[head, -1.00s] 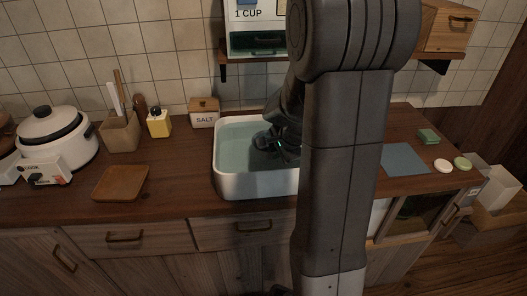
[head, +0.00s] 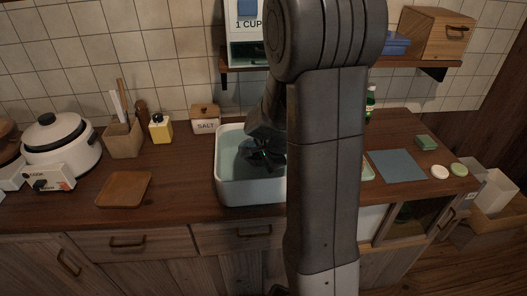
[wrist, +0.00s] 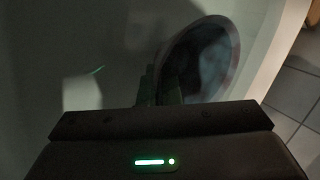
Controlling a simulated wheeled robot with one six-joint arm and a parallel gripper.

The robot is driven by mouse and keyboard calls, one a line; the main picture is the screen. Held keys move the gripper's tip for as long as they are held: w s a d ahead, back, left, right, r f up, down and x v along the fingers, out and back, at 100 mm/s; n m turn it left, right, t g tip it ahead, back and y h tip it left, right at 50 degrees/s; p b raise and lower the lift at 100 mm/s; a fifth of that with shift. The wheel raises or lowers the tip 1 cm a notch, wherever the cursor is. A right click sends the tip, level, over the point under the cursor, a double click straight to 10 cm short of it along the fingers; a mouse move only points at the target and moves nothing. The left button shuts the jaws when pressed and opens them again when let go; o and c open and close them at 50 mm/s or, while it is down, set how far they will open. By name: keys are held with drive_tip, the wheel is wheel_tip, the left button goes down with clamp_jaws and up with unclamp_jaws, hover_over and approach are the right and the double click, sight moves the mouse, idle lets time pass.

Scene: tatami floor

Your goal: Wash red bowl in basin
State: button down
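The white basin (head: 250,192) stands on the wooden counter with water in it, its right part hidden by my arm. My gripper (head: 264,157) is down inside the basin. In the wrist view a round bowl (wrist: 208,62) with a reddish rim and a dark, greyish inside stands tilted on its side against the pale basin wall. The fingers of my gripper (wrist: 160,88) are close together at the bowl's left rim and appear shut on it. The bowl cannot be made out in the head view. The wrist view is dark.
A salt box (head: 205,119), a yellow bottle (head: 160,130) and a utensil holder (head: 122,139) stand left of the basin, with a brown board (head: 124,189) and a white cooker (head: 62,146).

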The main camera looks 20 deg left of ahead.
drive_tip(key=shift+s+a, duration=0.1)
drive_tip(key=shift+a, duration=0.05)
drive_tip(key=shift+w+d+b, duration=0.25)
drive_tip(key=shift+d+b, duration=0.1)
drive_tip(key=shift+w+d+b, duration=0.45)
drive_tip(key=shift+d+b, duration=0.05)
drive_tip(key=shift+d, duration=0.25)
wheel_tip(320, 180, up, 12)
drive_tip(key=p, duration=1)
drive_tip(key=shift+f+p, duration=0.2)
drive_tip(key=shift+p, duration=0.1)
drive_tip(key=shift+r, duration=0.1)
idle(0.4)
wheel_tip(320, 180, up, 4)
drive_tip(key=p, duration=0.3)
drive_tip(key=shift+p, duration=0.3)
drive_tip(key=shift+d+f, duration=0.1)
drive_tip(key=shift+f, duration=0.1)
